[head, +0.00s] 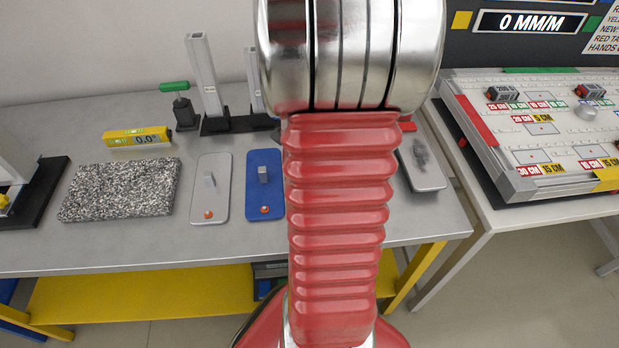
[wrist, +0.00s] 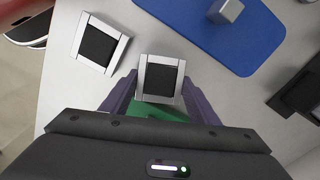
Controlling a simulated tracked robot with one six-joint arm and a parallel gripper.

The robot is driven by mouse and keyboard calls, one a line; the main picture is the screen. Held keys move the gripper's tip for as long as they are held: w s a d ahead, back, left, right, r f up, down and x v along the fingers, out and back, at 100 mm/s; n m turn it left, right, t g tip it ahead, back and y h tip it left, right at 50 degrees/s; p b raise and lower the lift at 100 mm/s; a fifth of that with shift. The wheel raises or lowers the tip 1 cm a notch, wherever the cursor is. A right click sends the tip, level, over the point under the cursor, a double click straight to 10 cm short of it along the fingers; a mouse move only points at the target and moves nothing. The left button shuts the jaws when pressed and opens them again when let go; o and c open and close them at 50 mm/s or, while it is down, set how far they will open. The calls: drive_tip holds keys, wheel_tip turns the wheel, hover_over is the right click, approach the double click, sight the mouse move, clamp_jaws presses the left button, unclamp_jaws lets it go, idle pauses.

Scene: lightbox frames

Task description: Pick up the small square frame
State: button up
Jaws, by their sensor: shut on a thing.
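A small square frame (wrist: 142,78), silver-edged with a dark centre, sits between the two purple fingers of my gripper (wrist: 158,88) in the wrist view. My gripper is shut on it. A green piece (wrist: 160,112) shows just below it, between the fingers; what it belongs to I cannot tell. A second, similar square frame (wrist: 82,38) lies tilted on the grey table to the upper left, apart from the gripper. In the head view my arm hides the gripper and both frames. Whether the held frame is clear of the table I cannot tell.
A blue plate (head: 256,200) with a small grey block, a grey plate (head: 197,203), a speckled slab (head: 100,192) and a yellow level (head: 135,137) lie on the grey table (head: 110,255). Upright posts (head: 203,75) stand behind. A marked board (head: 540,130) occupies the right table.

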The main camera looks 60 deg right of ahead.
drive_tip(key=shift+r, duration=0.1)
wheel_tip(320, 180, up, 10)
drive_tip(key=shift+f, duration=0.1)
idle(0.4)
idle(0.5)
drive_tip(key=w+a+r+n, duration=0.2)
drive_tip(key=w+a+n, duration=0.3)
drive_tip(key=w, duration=0.6)
drive_tip(key=w+a+r+n, duration=0.3)
drive_tip(key=w+a+n, duration=0.15)
drive_tip(key=w, duration=0.75)
drive_tip(key=w+a+r+n, duration=0.1)
drive_tip(key=w+a+n, duration=0.2)
drive_tip(key=a, duration=0.4)
drive_tip(key=w+a+r+n, duration=0.1)
drive_tip(key=w+a+n, duration=0.3)
drive_tip(key=w+a, duration=0.2)
drive_tip(key=w+a+r+n, duration=0.1)
drive_tip(key=w+a+n, duration=0.2)
drive_tip(key=a, duration=0.6)
drive_tip(key=shift+w+a, duration=0.2)
drive_tip(key=shift+w, duration=1.05)
